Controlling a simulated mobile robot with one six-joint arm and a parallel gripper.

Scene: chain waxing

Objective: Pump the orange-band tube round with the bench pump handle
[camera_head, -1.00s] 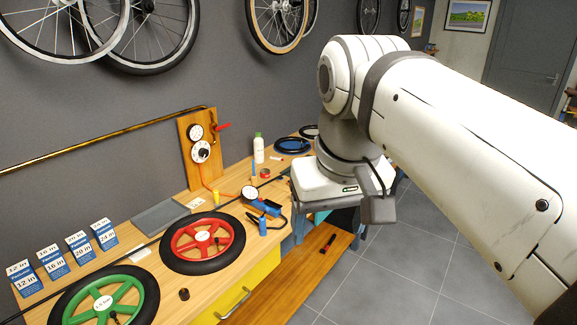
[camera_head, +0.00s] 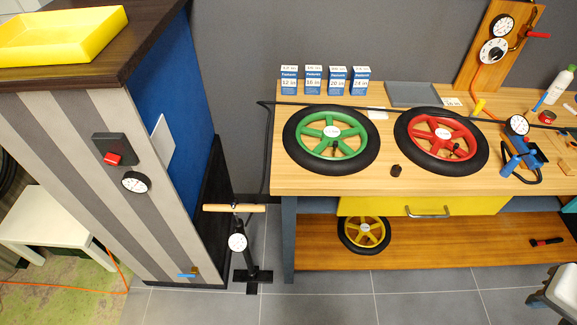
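A pump with a wooden T-handle (camera_head: 234,208) stands upright on the floor at the left end of the bench, with a round white gauge (camera_head: 238,242). A black hose (camera_head: 262,160) runs up from it and along the back of the bench. On the bench at right is a blue device (camera_head: 518,160) with a white gauge (camera_head: 517,125); I cannot tell whether it is a pump. Two wheels with black tyres lie flat, one green (camera_head: 331,140) and one red (camera_head: 441,135). I cannot make out an orange band on any tube. My gripper is not in view.
The striped counter (camera_head: 75,190) fills the left and carries a yellow tray (camera_head: 62,35). A gauge board (camera_head: 490,55) with a red lever stands behind the bench. A yellow wheel (camera_head: 363,233) is on the lower shelf.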

